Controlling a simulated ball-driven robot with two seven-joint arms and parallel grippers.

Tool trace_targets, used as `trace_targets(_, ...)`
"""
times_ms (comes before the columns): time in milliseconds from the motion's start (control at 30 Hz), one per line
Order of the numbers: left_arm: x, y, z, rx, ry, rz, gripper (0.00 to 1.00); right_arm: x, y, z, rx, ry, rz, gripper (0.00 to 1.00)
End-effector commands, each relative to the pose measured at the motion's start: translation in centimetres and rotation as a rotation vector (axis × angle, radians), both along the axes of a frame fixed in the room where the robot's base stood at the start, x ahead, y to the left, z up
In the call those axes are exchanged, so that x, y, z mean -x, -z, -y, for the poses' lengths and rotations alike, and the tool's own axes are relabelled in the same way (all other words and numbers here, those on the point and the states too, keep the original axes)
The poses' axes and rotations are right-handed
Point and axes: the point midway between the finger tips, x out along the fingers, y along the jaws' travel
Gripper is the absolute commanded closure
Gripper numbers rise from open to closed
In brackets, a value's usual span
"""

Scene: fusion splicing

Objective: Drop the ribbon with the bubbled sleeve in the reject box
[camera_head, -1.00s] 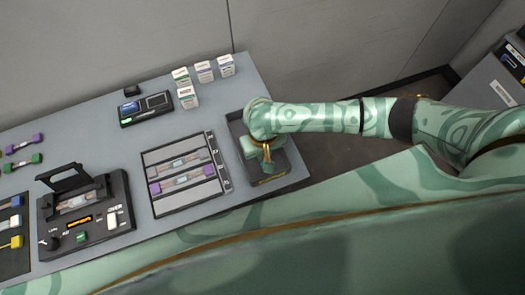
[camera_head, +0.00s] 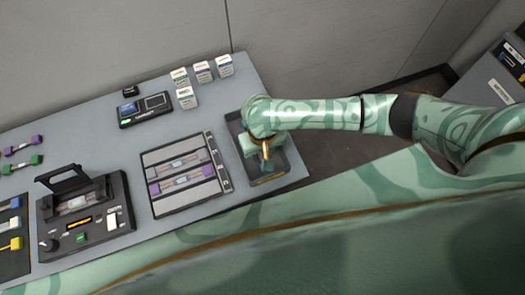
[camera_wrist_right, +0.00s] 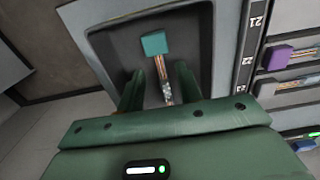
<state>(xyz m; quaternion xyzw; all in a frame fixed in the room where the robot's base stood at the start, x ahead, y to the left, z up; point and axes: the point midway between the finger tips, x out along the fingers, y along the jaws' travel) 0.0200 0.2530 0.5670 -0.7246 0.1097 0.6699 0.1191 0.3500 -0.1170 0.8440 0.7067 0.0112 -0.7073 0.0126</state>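A ribbon (camera_wrist_right: 162,75) with a teal end block (camera_wrist_right: 153,44) and a clear, speckled sleeve (camera_wrist_right: 167,92) lies in the dark grey reject box (camera_wrist_right: 205,25), in the right wrist view. The fingers of my right gripper (camera_wrist_right: 160,88) stand apart on either side of it, with gaps showing, so the gripper looks open. The sleeve's lower end is hidden behind the gripper body. In the head view my right gripper (camera_head: 262,150) reaches down into the reject box (camera_head: 272,183) at the table's right end. My left gripper is not in view.
A numbered rack (camera_head: 190,205) with ribbons stands just left of the box. Further left are the splicer (camera_head: 85,215), colored ribbons (camera_head: 22,153) and a small device (camera_head: 145,108). White cartons (camera_head: 203,71) stand behind. The table ends just right of the box.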

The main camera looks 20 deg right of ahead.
Motion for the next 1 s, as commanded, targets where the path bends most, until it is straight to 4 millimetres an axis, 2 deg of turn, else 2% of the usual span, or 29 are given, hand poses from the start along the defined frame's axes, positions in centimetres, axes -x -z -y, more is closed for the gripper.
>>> trace_targets(33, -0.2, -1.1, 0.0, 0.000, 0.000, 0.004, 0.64, -0.1, -1.8, 0.0, -0.002, 0.000, 0.005, 0.65)
trace_targets(300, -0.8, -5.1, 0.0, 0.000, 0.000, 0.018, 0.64, -0.1, -9.4, 0.0, -0.001, -0.002, 0.006, 0.65)
trace_targets(500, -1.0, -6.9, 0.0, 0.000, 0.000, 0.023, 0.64, -0.1, -13.2, 0.0, 0.000, -0.001, 0.004, 0.65)
trace_targets(700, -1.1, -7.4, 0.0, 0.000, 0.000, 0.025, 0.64, 0.0, -14.6, 0.0, 0.000, 0.000, 0.001, 0.65)
trace_targets(933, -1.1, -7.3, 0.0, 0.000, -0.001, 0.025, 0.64, 0.0, -14.6, -0.1, -0.002, -0.003, 0.001, 0.65)
trace_targets(1000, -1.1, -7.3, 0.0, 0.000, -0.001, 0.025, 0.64, 0.3, -14.6, -0.7, -0.022, -0.030, 0.010, 0.65)
